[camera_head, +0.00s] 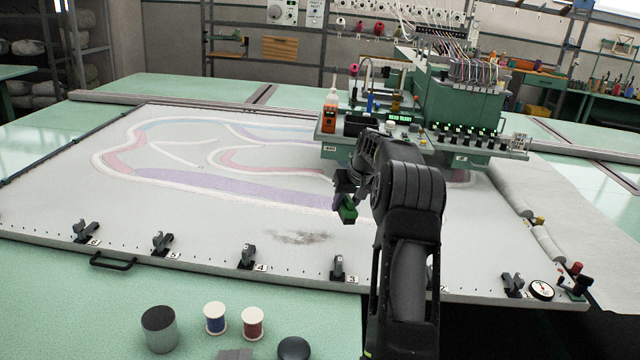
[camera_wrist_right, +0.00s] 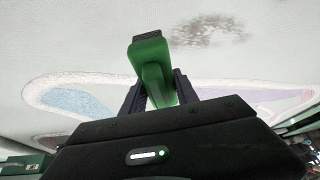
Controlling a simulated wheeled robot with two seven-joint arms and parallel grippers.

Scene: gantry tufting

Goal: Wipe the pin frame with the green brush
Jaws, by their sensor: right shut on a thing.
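The pin frame (camera_head: 215,257) is a large, pale stretched cloth with a tufted pattern in blue, pink, purple and white. A dark grey smudge (camera_head: 300,237) lies on its near part and also shows in the right wrist view (camera_wrist_right: 208,32). My right gripper (camera_wrist_right: 160,92) is shut on the green brush (camera_wrist_right: 148,55), whose dark end points toward the smudge's side. In the head view the brush (camera_head: 348,211) hangs over the cloth, right of and a little beyond the smudge. I cannot tell whether it touches the cloth. My left gripper is not in view.
Black numbered clamps (camera_head: 247,257) line the frame's near edge, with a gauge (camera_head: 541,290) at the right corner. The green tufting machine (camera_head: 440,115) stands behind my right arm. A grey cylinder (camera_head: 160,328) and two thread spools (camera_head: 215,318) stand on the near table.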

